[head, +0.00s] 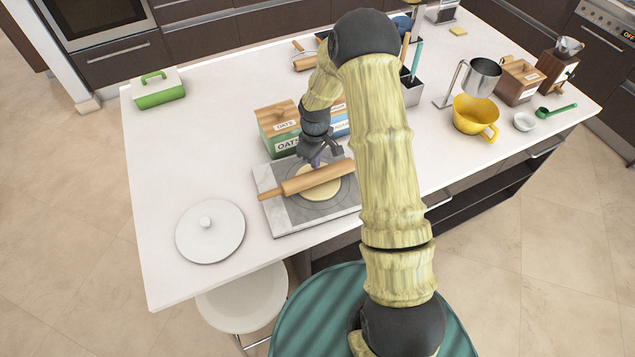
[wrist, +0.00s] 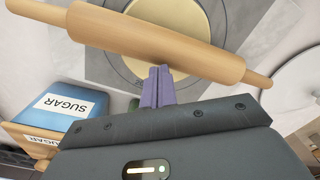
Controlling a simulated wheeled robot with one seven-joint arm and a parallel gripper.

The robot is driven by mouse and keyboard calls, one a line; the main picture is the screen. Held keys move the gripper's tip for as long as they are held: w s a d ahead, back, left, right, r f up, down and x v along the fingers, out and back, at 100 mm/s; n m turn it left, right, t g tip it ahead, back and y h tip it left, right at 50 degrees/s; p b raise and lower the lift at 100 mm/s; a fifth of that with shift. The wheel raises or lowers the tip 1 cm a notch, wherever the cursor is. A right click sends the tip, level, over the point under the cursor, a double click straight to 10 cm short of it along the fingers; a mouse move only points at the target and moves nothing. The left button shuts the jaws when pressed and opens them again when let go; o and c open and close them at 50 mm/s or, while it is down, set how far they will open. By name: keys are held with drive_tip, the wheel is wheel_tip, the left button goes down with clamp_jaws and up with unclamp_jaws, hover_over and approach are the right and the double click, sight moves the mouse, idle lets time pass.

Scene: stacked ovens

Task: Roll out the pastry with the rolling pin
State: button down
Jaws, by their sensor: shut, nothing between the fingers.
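A wooden rolling pin (head: 306,179) lies across the pastry (head: 321,190), a pale flat disc on a grey marble board (head: 291,212). My gripper (head: 316,162) is just behind the pin's middle, pointing down. In the wrist view the purple fingers of my gripper (wrist: 158,80) are together and empty, their tips at the edge of the rolling pin (wrist: 165,42). I cannot tell if they touch it. The pastry (wrist: 165,17) shows beyond the pin, partly hidden by it.
An oats box (head: 275,128) and a blue sugar box (wrist: 60,105) stand close behind the board. A white round lid (head: 210,232) lies left of it. A yellow bowl (head: 473,114) is to the right.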

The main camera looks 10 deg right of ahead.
drive_tip(key=shift+w+r, duration=0.1)
idle(0.3)
drive_tip(key=shift+r+p, duration=0.65)
drive_tip(key=shift+r, duration=0.25)
wheel_tip(320, 180, up, 7)
drive_tip(key=p, duration=0.4)
drive_tip(key=shift+p, duration=0.35)
drive_tip(key=s+r+m+t+b, duration=0.1)
drive_tip(key=s+r+m+b, duration=0.3)
drive_tip(key=s, duration=0.6)
drive_tip(key=s+r+m+t+b, duration=0.1)
drive_tip(key=s+r+m+b, duration=0.3)
drive_tip(key=s, duration=0.7)
drive_tip(key=shift+s+d+t+b, duration=0.2)
drive_tip(key=shift+t+b, duration=0.1)
drive_tip(key=shift+b, duration=0.1)
